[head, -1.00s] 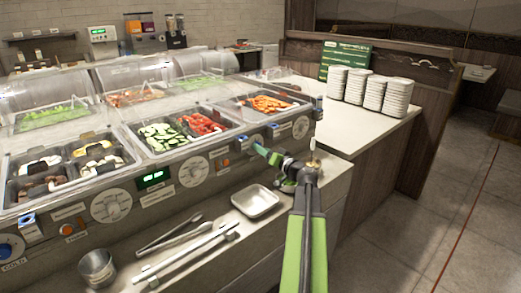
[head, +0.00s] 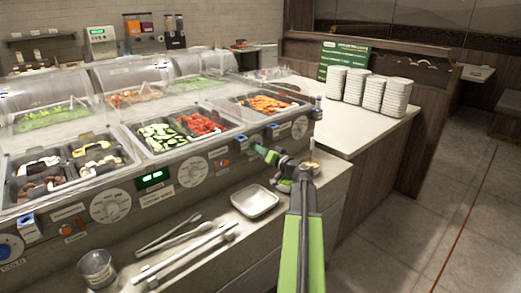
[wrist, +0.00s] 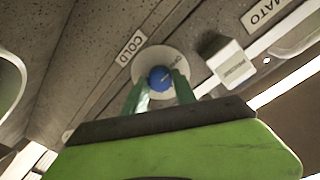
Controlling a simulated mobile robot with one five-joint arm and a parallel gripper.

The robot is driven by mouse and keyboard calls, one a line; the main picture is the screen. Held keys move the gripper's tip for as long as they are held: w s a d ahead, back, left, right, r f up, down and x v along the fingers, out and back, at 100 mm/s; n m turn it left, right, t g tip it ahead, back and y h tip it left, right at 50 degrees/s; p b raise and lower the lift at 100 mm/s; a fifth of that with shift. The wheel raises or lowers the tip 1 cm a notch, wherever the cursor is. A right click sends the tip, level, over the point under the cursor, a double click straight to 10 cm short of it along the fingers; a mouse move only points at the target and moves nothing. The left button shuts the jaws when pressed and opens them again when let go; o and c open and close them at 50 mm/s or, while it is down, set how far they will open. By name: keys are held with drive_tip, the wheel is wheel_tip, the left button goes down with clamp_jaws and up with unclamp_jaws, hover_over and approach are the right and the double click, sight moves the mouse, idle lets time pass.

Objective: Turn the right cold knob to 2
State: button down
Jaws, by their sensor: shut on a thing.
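The right cold knob is a blue knob (wrist: 160,78) on a pale round dial, with a "COLD" label (wrist: 131,45) beside it in the wrist view. My gripper (wrist: 158,92) has its two green fingers on either side of the blue knob and is shut on it. A light pointer mark shows on the knob, but the dial's numbers are too small to read. In the head view my gripper (head: 262,152) reaches the right end of the counter's front panel and hides this knob. Another blue cold knob (head: 5,250) sits at the far left.
A white switch block labelled in small print (wrist: 228,68) juts out near the knob. Plate stacks (head: 365,90) stand on the counter at right.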

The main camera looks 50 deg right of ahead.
drive_tip(key=shift+m, duration=0.4)
drive_tip(key=shift+m+g+y+p, duration=0.15)
drive_tip(key=shift+m+y+p, duration=0.25)
drive_tip(key=shift+m, duration=3.65)
drive_tip(key=shift+m+g+y+p, duration=0.15)
drive_tip(key=shift+m+y+p, duration=0.25)
drive_tip(key=shift+m, duration=3.65)
drive_tip(key=c, duration=1)
unclamp_jaws()
drive_tip(key=shift+r, duration=0.1)
